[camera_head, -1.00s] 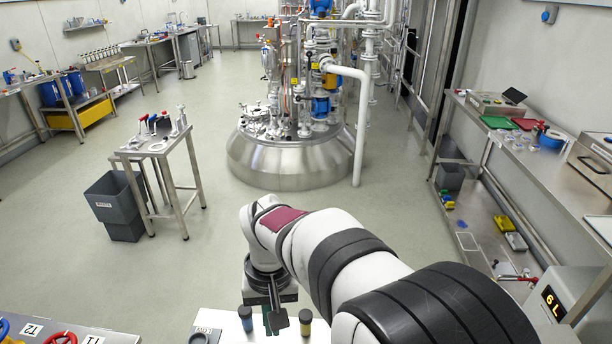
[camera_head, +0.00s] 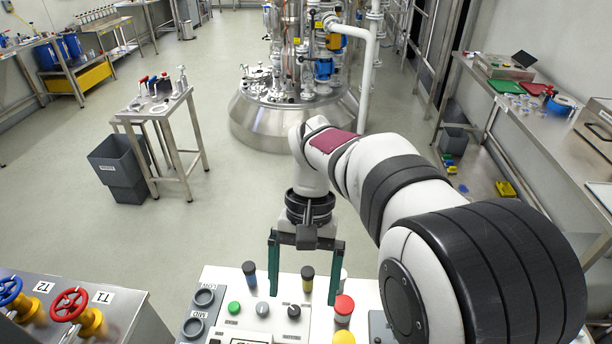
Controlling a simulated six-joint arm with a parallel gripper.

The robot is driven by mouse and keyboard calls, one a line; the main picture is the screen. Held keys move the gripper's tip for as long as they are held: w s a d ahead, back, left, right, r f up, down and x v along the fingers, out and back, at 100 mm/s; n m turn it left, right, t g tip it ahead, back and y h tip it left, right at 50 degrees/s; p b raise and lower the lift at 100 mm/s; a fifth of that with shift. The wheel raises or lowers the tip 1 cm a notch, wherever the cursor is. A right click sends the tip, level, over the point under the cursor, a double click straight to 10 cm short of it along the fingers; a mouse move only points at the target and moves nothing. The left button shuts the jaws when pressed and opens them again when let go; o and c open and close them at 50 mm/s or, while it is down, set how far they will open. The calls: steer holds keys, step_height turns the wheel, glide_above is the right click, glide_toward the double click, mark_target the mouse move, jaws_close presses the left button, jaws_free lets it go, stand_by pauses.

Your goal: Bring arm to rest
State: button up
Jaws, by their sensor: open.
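My gripper (camera_head: 306,286) is in the lower middle of the head view, above the back part of a white control panel (camera_head: 225,275). Its two green fingers point down and stand wide apart with nothing held between them. My arm reaches in from the lower right and bends down at the wrist. Behind and between the fingers there is a small dark cylinder with a yellowish band (camera_head: 308,279). I cannot tell whether the fingertips touch the panel.
The panel carries a blue-banded cylinder (camera_head: 250,275), a green button (camera_head: 234,308), a red button (camera_head: 344,308) and a yellow button (camera_head: 343,338). Blue and red valve wheels (camera_head: 70,304) stand at left. A steel reactor (camera_head: 285,120) stands behind. Open floor lies between.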

step_height(320, 180, down, 11)
steer(key=s+a, duration=0.1)
steer(key=a, duration=0.1)
steer(key=shift+s+a+n+g, duration=0.3)
steer(key=shift+s+a+n, duration=0.1)
stand_by(0.4)
